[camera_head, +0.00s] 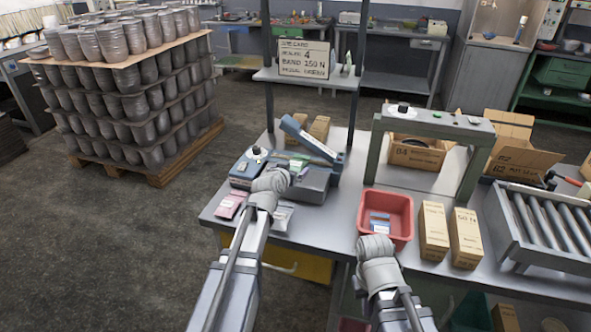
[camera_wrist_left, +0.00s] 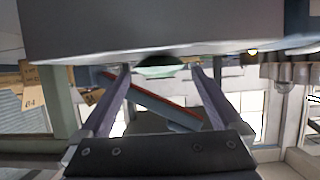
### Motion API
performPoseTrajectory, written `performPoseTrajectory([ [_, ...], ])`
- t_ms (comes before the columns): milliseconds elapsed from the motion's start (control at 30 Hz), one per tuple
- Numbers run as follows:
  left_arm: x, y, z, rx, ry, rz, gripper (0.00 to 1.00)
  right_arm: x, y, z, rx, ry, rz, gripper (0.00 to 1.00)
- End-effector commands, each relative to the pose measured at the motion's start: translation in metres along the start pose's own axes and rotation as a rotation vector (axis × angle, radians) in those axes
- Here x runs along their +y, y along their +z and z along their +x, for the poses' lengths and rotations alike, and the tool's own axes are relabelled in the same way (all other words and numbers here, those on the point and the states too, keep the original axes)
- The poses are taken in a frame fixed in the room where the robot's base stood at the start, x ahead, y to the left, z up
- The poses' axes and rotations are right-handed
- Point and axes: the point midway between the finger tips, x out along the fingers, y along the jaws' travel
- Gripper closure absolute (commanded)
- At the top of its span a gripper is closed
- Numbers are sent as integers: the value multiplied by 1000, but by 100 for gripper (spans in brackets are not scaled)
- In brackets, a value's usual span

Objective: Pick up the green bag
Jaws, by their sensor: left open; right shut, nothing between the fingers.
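The green bag (camera_head: 298,164) shows as a small green patch on the grey-blue machine (camera_head: 312,185) with a raised lid, on the bench. In the left wrist view a pale green shape (camera_wrist_left: 157,71) lies between and just beyond the fingertips, against a grey surface. My left gripper (camera_head: 294,174) is at the machine, right by the green bag; its fingers are apart in the left wrist view (camera_wrist_left: 160,78), with nothing visibly clamped. Contact with the bag cannot be told. My right gripper (camera_head: 377,232) is shut and empty at the red bin's near side; its fingers are hardly visible.
A pink bag (camera_head: 229,206) and a grey-white bag (camera_head: 282,216) lie near the bench's left front. The red bin (camera_head: 402,204) holds a blue-and-white packet (camera_head: 380,218). Two tan boxes (camera_head: 433,230), a green frame (camera_head: 372,150) and a roller tray (camera_head: 545,255) crowd the right.

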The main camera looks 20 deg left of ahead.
Motion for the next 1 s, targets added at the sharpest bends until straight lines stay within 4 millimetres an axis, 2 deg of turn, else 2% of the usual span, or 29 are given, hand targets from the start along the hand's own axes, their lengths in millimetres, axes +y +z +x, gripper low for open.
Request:
performPoseTrajectory([
  [33, 0, 0, 13, 0, 1, 1, 0, 0, 0, 5, 0, 0, 0, 100],
  [133, 0, 1, 26, 0, 0, 2, 0, -1, -1, 11, 0, 0, 0, 100],
  [400, 0, 0, 28, 0, 0, 1, 0, -1, -1, 10, 0, 0, 0, 100],
  [1000, 0, 0, 28, 0, 0, 1, 68, -1, -1, 10, 0, 0, 0, 100],
])
